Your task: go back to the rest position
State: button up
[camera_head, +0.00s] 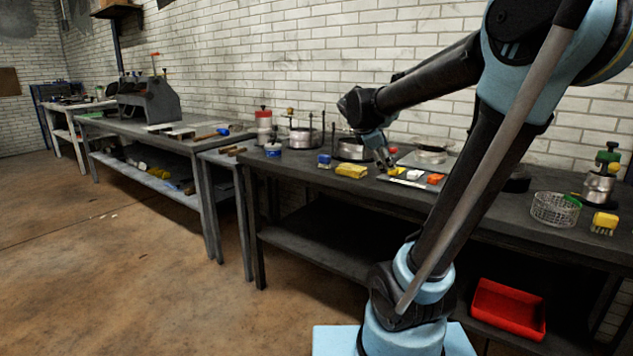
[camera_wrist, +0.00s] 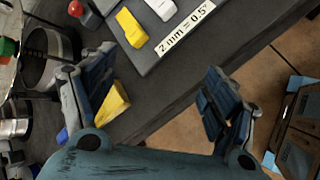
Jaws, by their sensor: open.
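My gripper (camera_head: 386,160) hangs over the dark workbench (camera_head: 466,200), low above its front part, with my arm reaching in from the right. In the wrist view my gripper (camera_wrist: 165,100) has its two fingers spread wide, with nothing between them. A yellow block (camera_head: 351,171) lies on the bench left of my gripper; in the wrist view a yellow block (camera_wrist: 110,108) shows partly behind the left finger. A tray or plate with a white label (camera_wrist: 187,28) holds a yellow piece (camera_wrist: 130,27) and a white piece (camera_wrist: 161,8).
A wire basket (camera_head: 554,208) and a green-topped burner (camera_head: 600,180) stand further right. A red bin (camera_head: 508,308) sits below.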

jog(key=s+a+f+m+g+y, duration=0.1)
jog(key=s+f+m+g+y, duration=0.1)
jog(key=s+f+m, duration=0.6)
jog(key=s+a+f+m+g+y, duration=0.2)
jog(key=s+f+m, duration=0.7)
jog(key=s, duration=1.1)
notch_tip(320, 180, down, 4)
jog(key=shift+r+y, duration=0.1)
jog(key=shift+y, duration=1)
jog(key=shift+s, duration=0.1)
jog(key=shift+w+f, duration=0.2)
jog(key=shift+w, duration=0.25)
